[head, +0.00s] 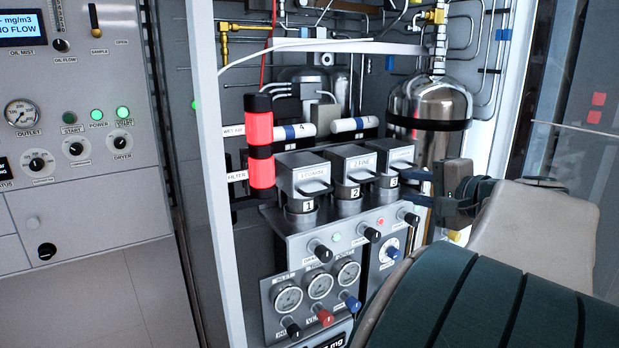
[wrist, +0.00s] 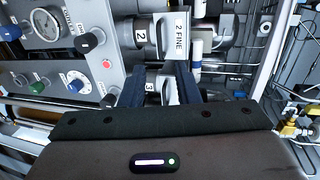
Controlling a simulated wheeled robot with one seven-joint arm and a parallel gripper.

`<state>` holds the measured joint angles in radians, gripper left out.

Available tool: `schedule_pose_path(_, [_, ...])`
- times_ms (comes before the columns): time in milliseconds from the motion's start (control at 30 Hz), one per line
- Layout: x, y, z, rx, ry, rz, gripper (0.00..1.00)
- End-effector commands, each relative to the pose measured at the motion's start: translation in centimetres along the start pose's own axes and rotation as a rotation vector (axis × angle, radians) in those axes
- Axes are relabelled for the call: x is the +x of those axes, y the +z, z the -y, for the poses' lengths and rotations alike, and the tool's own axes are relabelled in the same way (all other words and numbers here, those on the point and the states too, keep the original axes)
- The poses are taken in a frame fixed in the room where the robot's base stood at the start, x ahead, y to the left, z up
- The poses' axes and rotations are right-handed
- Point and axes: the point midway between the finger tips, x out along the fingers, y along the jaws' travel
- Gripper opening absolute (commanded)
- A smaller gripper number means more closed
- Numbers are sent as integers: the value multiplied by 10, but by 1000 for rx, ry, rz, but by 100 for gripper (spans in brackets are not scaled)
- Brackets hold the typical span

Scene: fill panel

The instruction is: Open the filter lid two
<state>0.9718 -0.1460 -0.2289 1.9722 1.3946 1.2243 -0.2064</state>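Filter lid two (head: 358,161) is the grey box-shaped cap marked "2 FINE", in the middle of a row of three, with a dark handle loop on its front. It looks shut, above the round body marked 2. In the wrist view the lid (wrist: 181,38) lies beyond my fingertips, its label sideways. My gripper (head: 412,187) comes in from the right in the head view, beside filter three. In the wrist view the gripper (wrist: 160,68) has its two dark blue fingers apart, with part of filter three (wrist: 158,87) showing between them. I cannot tell whether they touch it.
Filter lid one (head: 304,174) and filter lid three (head: 394,158) flank lid two closely. A red lamp column (head: 260,143) stands left. Knobs and gauges (head: 319,286) sit below. A steel tank (head: 430,100) and pipes stand behind. The white cabinet frame post (head: 213,180) bounds the left.

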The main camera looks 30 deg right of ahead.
Motion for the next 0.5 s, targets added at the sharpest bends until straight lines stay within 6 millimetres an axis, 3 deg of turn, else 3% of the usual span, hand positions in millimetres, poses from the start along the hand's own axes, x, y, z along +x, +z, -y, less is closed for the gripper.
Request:
schedule_pose_path(300, [69, 1, 1, 3, 3, 5, 29])
schedule_pose_path(500, [101, 1, 0, 1, 3, 4, 29])
